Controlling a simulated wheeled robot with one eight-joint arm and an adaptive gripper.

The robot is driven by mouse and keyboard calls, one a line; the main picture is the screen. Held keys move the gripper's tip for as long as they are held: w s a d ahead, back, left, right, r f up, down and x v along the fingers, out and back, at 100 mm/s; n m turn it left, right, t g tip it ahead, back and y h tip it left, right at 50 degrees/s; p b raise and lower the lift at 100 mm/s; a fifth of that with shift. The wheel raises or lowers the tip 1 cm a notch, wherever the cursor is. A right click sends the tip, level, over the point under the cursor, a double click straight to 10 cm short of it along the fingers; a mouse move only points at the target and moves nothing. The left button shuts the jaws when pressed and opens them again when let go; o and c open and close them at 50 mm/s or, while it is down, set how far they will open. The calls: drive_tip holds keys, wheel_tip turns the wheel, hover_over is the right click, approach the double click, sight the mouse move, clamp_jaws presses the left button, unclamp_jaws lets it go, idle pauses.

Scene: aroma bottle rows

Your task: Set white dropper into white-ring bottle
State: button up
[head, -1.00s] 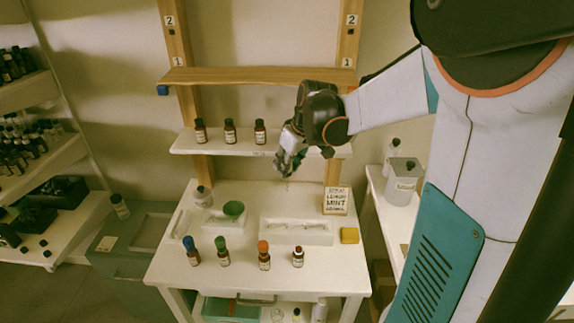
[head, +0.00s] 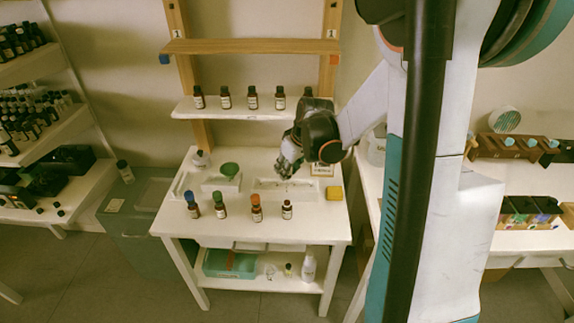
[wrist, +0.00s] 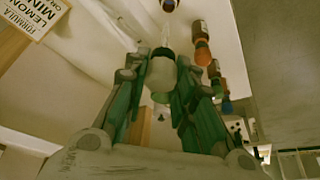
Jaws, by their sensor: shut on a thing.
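My gripper (head: 288,168) is over the back right of the white table (head: 180,222). In the wrist view my gripper (wrist: 157,84) is shut on the white dropper (wrist: 161,72). The dropper's thin clear tube (wrist: 164,35) points away from the fingers; in the head view the dropper is too small to make out. The white-ring bottle (head: 287,211) stands upright at the right end of the front row, apart from the gripper. A bottle at the wrist view's top edge (wrist: 169,5) appears to be it, mostly cut off.
Blue-ring (head: 192,207), green-ring (head: 220,207) and orange-ring (head: 256,210) bottles stand left of it. Behind are a shallow white tray (head: 262,184), a green bowl (head: 229,169), a yellow block (head: 334,193) and a sign (head: 323,170). Several dark bottles line the shelf (head: 215,114) above.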

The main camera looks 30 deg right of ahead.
sight(287, 189)
drive_tip(key=shift+f, duration=0.1)
drive_tip(key=shift+f+b, duration=1.8)
drive_tip(key=shift+f, duration=0.1)
drive_tip(key=shift+f+b, duration=0.25)
drive_tip(key=shift+b, duration=0.05)
drive_tip(key=shift+f+b, duration=1.8)
drive_tip(key=shift+f, duration=0.35)
drive_tip(key=shift+f, duration=0.2)
drive_tip(key=shift+f+b, duration=1.15)
drive_tip(key=shift+f, duration=0.1)
drive_tip(key=o, duration=0.7)
